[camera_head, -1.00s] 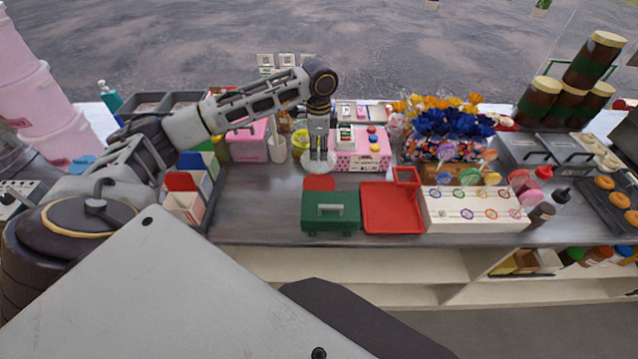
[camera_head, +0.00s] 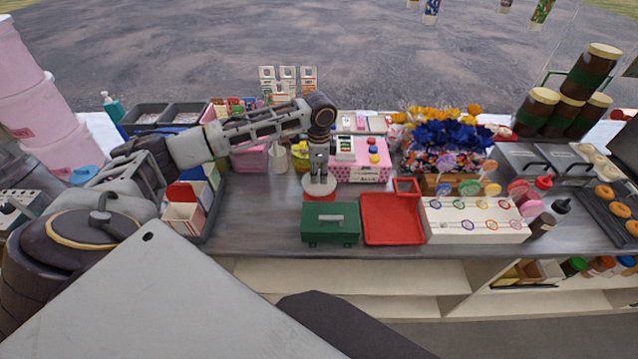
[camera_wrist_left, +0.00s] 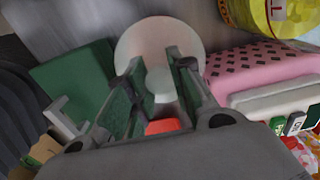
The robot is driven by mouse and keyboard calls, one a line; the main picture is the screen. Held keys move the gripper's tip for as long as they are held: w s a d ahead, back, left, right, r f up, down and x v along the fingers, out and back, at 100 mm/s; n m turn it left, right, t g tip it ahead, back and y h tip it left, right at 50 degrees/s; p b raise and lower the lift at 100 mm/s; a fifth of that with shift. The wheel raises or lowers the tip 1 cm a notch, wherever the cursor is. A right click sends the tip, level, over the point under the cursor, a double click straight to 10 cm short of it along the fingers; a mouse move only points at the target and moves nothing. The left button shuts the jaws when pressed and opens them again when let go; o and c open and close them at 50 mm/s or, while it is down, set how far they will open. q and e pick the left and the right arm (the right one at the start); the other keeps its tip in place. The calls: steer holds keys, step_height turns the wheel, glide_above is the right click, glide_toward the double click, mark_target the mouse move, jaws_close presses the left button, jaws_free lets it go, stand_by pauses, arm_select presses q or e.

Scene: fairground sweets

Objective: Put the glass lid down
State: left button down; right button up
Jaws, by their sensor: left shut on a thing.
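My left gripper (camera_head: 319,178) is shut on the knob of the glass lid (camera_head: 308,186), a pale, see-through disc held flat below the fingers. In the left wrist view the gripper (camera_wrist_left: 158,85) shows with the lid (camera_wrist_left: 150,40) spreading out beyond its fingertips. A round red mat (camera_head: 319,199) lies on the counter under the lid, mostly covered by it. I cannot tell whether the lid touches the mat. My right gripper is not in view.
A green box (camera_head: 330,233) stands just in front of the mat, with a red tray (camera_head: 392,220) to its right. A pink box (camera_head: 362,174) stands behind and to the right. The counter left of the mat is clear (camera_head: 260,205).

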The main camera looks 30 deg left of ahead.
mark_target(319, 179)
arm_select(q)
steer(key=shift+f, duration=2.4)
steer(key=shift+f, duration=0.1)
steer(key=c, duration=1.3)
jaws_free()
steer(key=shift+o, duration=0.2)
step_height(319, 179, up, 12)
steer(key=shift+r, duration=0.15)
steer(key=shift+d, duration=0.1)
